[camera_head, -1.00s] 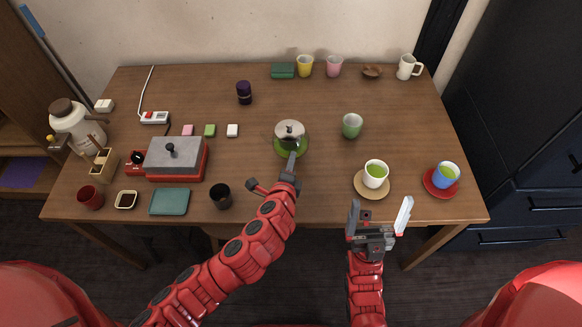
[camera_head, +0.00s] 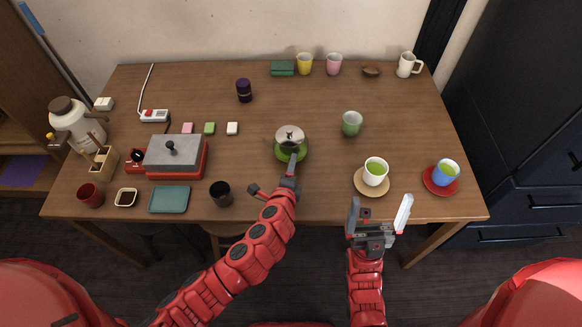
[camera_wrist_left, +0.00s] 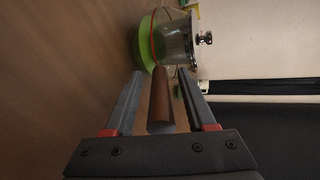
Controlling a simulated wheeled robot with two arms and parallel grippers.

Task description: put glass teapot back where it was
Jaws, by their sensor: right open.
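The glass teapot (camera_head: 290,136) with its metal lid stands near the table's middle. Green shows at its bottom; I cannot tell whether this is tea or a coaster. It also shows in the left wrist view (camera_wrist_left: 175,38), with its brown handle (camera_wrist_left: 161,98) pointing toward me. My left gripper (camera_head: 291,168) is at the near side of the teapot. Its fingers (camera_wrist_left: 162,82) are apart, one on each side of the handle, with visible gaps. My right gripper (camera_head: 380,210) is open and empty near the table's front edge.
Right of the teapot are a green cup (camera_head: 351,124), a white cup on a tan saucer (camera_head: 361,189) and a blue cup on a red saucer (camera_head: 429,184). A black cup (camera_head: 220,194) stands at front left, beside a red-sided stove (camera_head: 177,158).

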